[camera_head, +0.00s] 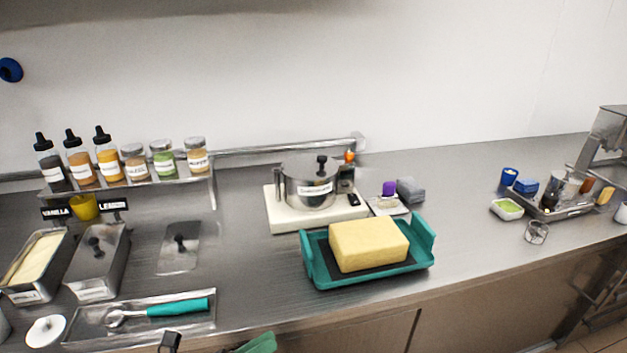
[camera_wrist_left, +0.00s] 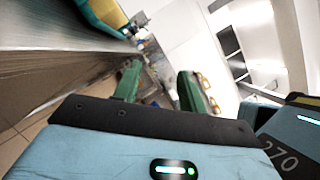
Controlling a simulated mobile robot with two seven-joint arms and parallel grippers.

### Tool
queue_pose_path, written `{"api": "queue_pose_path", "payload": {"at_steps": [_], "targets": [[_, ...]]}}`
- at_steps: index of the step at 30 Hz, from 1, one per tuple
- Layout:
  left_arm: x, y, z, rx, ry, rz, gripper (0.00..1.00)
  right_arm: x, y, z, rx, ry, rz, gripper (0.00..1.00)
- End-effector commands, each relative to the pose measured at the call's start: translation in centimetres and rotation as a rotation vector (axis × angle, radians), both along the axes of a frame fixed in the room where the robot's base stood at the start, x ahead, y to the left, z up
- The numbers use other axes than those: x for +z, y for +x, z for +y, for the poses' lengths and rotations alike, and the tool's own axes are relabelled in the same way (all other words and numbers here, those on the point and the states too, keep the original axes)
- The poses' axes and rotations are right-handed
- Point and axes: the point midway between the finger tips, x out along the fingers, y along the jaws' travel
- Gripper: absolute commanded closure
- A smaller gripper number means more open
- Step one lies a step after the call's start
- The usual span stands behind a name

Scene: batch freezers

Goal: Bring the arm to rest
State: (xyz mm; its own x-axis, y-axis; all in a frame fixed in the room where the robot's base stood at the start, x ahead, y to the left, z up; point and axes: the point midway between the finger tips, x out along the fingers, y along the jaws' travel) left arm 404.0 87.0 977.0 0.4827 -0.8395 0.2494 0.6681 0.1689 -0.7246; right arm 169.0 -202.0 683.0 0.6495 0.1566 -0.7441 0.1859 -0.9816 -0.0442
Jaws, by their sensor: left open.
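My left gripper shows in the left wrist view (camera_wrist_left: 160,82) with its two green fingers apart and nothing between them. In the head view only a green piece of it (camera_head: 257,343) shows at the bottom edge, in front of the counter; the rest is cut off. It is apart from the things on the counter. My right gripper is not in view.
The steel counter (camera_head: 240,255) holds a teal tray (camera_head: 319,277) with a yellow block (camera_head: 368,245), a lidded pot (camera_head: 309,187) on a white base, and a scoop (camera_head: 160,309) in a shallow tray. Steel tubs (camera_head: 97,270) stand left. Bottles (camera_head: 78,158) line a rear shelf.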

Motion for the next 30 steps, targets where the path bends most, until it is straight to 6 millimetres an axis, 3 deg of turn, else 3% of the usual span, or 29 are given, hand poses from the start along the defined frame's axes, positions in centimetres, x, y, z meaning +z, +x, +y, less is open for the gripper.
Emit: {"api": "queue_pose_path", "payload": {"at_steps": [5,8,12,18,21,24,30], "targets": [[-5.4,-0.8,3.8,0.219,-0.424,0.589,0.58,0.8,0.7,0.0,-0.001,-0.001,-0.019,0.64],[-9.9,-2.5,6.3,0.353,-0.668,0.906,0.58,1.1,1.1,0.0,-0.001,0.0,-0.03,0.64],[-16.9,-7.3,9.2,0.56,-1.02,1.317,0.58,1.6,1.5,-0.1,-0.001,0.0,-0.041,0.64],[-24.1,-15.8,11.3,0.827,-1.432,1.712,0.58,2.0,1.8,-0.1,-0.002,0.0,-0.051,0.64],[-26.0,-19.0,11.5,0.921,-1.566,1.819,0.58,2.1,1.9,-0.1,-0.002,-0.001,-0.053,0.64],[-27.0,-20.9,11.6,0.976,-1.644,1.876,0.58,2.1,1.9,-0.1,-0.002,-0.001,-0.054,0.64],[-27.4,-21.7,11.6,1.001,-1.679,1.9,0.58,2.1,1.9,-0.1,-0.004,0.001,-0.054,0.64]]}}
